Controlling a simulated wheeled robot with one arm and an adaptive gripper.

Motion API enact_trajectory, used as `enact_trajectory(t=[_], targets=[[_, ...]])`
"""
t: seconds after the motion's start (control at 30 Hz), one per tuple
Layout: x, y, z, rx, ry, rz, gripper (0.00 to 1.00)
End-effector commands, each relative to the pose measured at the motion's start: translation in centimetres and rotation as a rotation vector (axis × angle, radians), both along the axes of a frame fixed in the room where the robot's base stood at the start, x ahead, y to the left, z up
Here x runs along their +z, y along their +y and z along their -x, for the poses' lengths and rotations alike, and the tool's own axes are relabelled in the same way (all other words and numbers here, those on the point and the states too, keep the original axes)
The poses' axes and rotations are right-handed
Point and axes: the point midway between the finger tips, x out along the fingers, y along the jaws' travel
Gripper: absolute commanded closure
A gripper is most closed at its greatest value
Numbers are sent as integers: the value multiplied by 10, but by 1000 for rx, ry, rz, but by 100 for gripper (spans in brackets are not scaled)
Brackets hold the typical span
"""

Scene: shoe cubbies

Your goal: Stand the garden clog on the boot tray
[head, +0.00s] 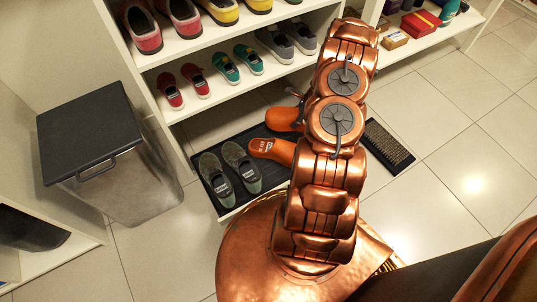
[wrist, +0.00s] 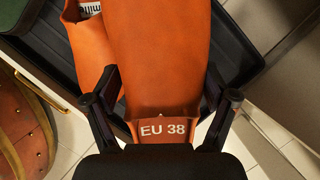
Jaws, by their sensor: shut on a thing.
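The orange garden clog (wrist: 165,75) fills the middle of the wrist view, with "EU 38" on its near end. My gripper (wrist: 163,110) is shut on that end, one finger on each side. In the head view the held clog (head: 283,119) is partly hidden by my arm. A second orange clog (wrist: 93,45) lies beside it on the left; in the head view it (head: 272,150) rests on the black boot tray (head: 250,133). The tray (wrist: 240,55) lies below the held clog; I cannot tell whether they touch.
A pair of dark grey-green shoes (head: 229,170) occupies the tray's left part. Shelves above hold red shoes (head: 182,87), green shoes (head: 238,64) and grey shoes (head: 288,42). A lidded bin (head: 120,165) stands left. A dark mat (head: 388,147) lies right, with clear tiles beyond.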

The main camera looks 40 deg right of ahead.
Motion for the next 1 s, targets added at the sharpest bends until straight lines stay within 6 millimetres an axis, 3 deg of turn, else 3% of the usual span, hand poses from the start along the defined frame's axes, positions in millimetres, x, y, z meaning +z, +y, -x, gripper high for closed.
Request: enact_trajectory(t=[0.4, 0.8, 1.0], targets=[[-58, 0, 2, -1, 2, -1, 51], [-98, 0, 0, 1, -1, 1, 51], [-100, 0, -1, 2, -1, 2, 51]])
